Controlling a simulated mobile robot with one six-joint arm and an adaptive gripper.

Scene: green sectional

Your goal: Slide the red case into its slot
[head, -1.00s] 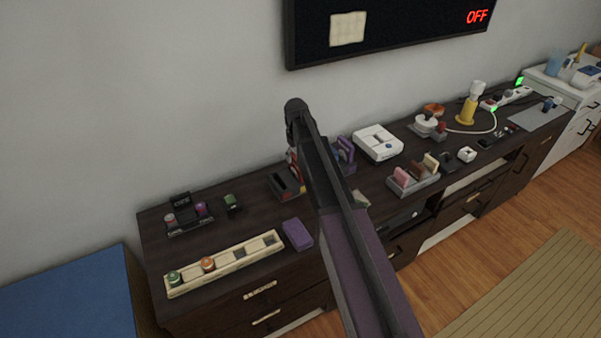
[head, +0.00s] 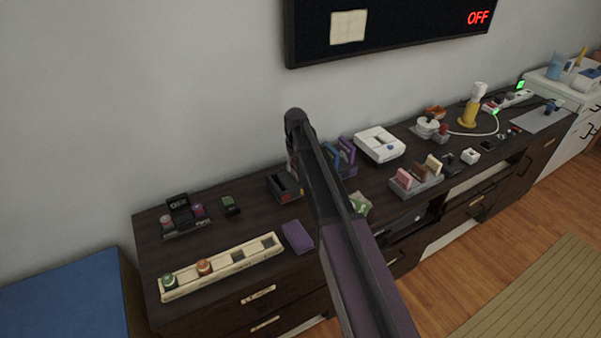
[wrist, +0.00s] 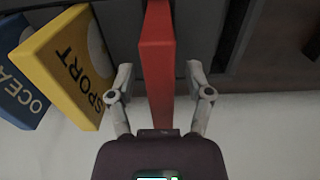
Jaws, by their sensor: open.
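In the wrist view the red case (wrist: 156,62) stands edge-on between the two fingers of my gripper (wrist: 160,95). The fingers are open, with a visible gap on each side of the case. A yellow case marked SPORT (wrist: 72,62) and a blue case marked OCEAN (wrist: 22,95) are to its left. In the head view my arm hides the gripper and I cannot make out the red case. Blue and purple cases (head: 341,157) show just right of the arm. I cannot tell which opening is the red case's slot.
A dark box with a red part (head: 284,188) stands left of my arm. A white console (head: 380,144) and a grey holder with upright cards (head: 416,182) are to the right. A cream strip with sockets (head: 222,266) and a purple block (head: 297,237) lie at the front left.

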